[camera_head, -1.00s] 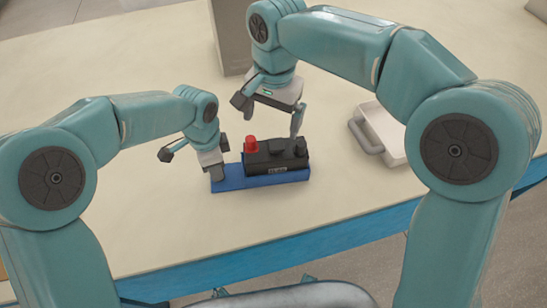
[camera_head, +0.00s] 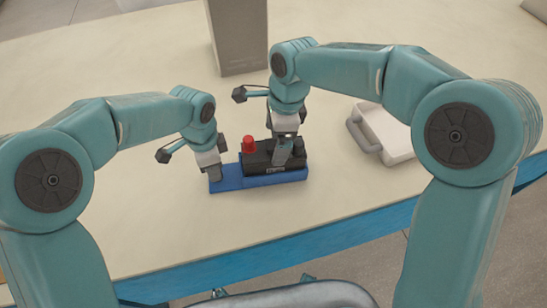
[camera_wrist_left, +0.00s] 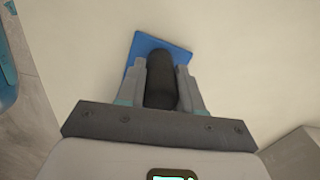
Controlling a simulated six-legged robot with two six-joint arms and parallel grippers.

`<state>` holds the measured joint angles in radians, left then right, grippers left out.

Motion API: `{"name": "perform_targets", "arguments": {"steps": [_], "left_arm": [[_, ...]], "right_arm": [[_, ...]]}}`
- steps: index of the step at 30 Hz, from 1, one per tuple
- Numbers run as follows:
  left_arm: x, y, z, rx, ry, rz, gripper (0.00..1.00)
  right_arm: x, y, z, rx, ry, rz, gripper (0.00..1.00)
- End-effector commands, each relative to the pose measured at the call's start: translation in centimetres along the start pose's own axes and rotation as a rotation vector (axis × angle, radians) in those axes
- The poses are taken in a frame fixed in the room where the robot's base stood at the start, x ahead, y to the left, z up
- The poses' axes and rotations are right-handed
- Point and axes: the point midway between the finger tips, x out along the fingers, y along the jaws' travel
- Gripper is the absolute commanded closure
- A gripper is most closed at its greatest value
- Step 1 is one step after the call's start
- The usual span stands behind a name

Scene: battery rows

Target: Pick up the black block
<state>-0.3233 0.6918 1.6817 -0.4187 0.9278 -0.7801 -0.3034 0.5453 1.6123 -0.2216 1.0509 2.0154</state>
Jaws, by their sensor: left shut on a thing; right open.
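The black block (camera_head: 259,159) lies on the right part of a blue tray (camera_head: 232,183), with a red knob (camera_head: 249,144) at its left end. My right gripper (camera_head: 283,164) is open and down at the block's middle, with a finger in front of its near side. The far finger is hidden. My left gripper (camera_head: 216,173) is low over the tray's left end, left of the block. In the left wrist view its fingers (camera_wrist_left: 162,90) are shut on a dark rounded piece (camera_wrist_left: 160,75) above the blue tray (camera_wrist_left: 150,44). I cannot tell whether this piece belongs to the block.
A white tray (camera_head: 398,151) with a grey handle stands to the right. A tall grey box (camera_head: 238,40) stands behind. The table's blue front edge (camera_head: 250,262) is nearest me. The table top left of the tray is clear.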

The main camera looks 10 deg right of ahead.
Motion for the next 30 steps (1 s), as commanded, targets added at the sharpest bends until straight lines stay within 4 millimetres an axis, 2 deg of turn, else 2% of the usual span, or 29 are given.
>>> {"name": "perform_targets", "arguments": {"steps": [9, 18, 20, 27, 28, 30], "left_arm": [[-0.2, -0.1, -0.1, -0.001, 0.003, -0.003, 1.0], [-0.1, -0.1, -0.1, -0.001, 0.003, -0.003, 1.0], [-0.1, -0.1, -0.1, -0.001, 0.003, -0.003, 1.0], [-0.1, -0.1, -0.1, -0.001, 0.003, -0.003, 1.0], [-0.1, -0.1, -0.1, -0.001, 0.003, -0.003, 1.0], [-0.2, -0.1, -0.1, -0.001, 0.003, -0.003, 1.0]], "right_arm": [[4.6, 0.2, 0.1, -0.002, 0.001, 0.004, 0.01], [5.2, 0.2, 0.1, -0.001, 0.0, 0.001, 0.01], [5.2, 0.2, 0.1, -0.002, 0.0, 0.001, 0.17], [5.2, 0.2, 0.1, -0.002, 0.0, 0.001, 0.95], [5.2, 0.2, 0.1, -0.002, 0.0, 0.001, 1.0], [4.9, 0.1, 0.2, -0.002, -0.003, -0.005, 1.0]]}}
